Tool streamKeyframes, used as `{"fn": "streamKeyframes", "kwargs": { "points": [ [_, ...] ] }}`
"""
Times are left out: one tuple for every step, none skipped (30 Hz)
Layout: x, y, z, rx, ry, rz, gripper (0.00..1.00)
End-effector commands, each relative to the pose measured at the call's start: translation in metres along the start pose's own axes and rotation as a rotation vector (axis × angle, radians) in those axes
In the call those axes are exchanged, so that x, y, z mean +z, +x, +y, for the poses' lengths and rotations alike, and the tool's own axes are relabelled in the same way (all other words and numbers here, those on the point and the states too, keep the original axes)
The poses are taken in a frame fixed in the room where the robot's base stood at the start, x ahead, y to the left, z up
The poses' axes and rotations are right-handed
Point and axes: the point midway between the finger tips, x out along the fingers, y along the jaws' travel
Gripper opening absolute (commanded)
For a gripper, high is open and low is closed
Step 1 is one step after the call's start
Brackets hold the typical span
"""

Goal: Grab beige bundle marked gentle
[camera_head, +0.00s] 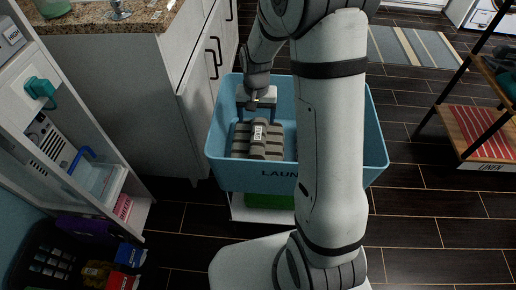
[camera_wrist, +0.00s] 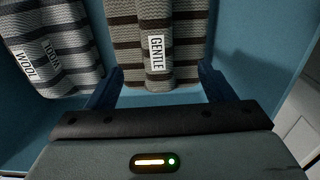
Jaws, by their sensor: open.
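The beige bundle with dark brown stripes (camera_head: 243,143) lies in the blue laundry bin. In the wrist view the bundle (camera_wrist: 183,58) carries a white label reading GENTLE. My gripper (camera_head: 257,104) is inside the bin, at the bundle's far end. In the wrist view my gripper (camera_wrist: 159,80) is open and empty, its blue fingers spread to either side of the bundle's near end. The height of the fingers relative to the bundle is hard to tell.
The blue bin (camera_head: 232,176) has high walls around the bundle. A grey striped bundle labelled WOOL (camera_wrist: 60,45) lies to the left in the wrist view; my arm hides it in the head view. A cabinet (camera_head: 105,95) stands left, a wooden shelf (camera_head: 457,125) right.

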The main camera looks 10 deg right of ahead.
Motion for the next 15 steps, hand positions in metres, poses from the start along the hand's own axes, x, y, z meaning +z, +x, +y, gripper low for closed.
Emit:
{"fn": "streamKeyframes", "kwargs": {
  "points": [
    [-0.004, 0.019, -0.002, 0.002, 0.006, -0.006, 0.75],
    [-0.005, 0.024, -0.002, 0.003, 0.01, -0.008, 0.75],
    [-0.007, 0.028, -0.003, 0.003, 0.014, -0.009, 0.75],
    [-0.008, 0.032, -0.003, 0.003, 0.016, -0.011, 0.75],
    [-0.008, 0.035, -0.003, 0.004, 0.017, -0.012, 0.75],
    [-0.009, 0.039, -0.003, 0.004, 0.019, -0.013, 0.75],
    [-0.009, 0.043, -0.003, 0.004, 0.02, -0.014, 0.75],
    [-0.009, 0.046, -0.003, 0.004, 0.02, -0.014, 0.75],
    [-0.009, 0.051, -0.003, 0.004, 0.02, -0.014, 0.75],
    [-0.008, 0.054, -0.003, 0.004, 0.02, -0.014, 0.75],
    [-0.008, 0.057, -0.003, 0.004, 0.02, -0.014, 0.75],
    [-0.008, 0.06, -0.002, 0.005, 0.019, -0.014, 0.75],
    [-0.008, 0.062, -0.002, 0.004, 0.019, -0.014, 0.75],
    [-0.008, 0.064, -0.002, 0.004, 0.019, -0.014, 0.75],
    [-0.008, 0.067, -0.001, 0.004, 0.019, -0.013, 0.75]
  ]
}}
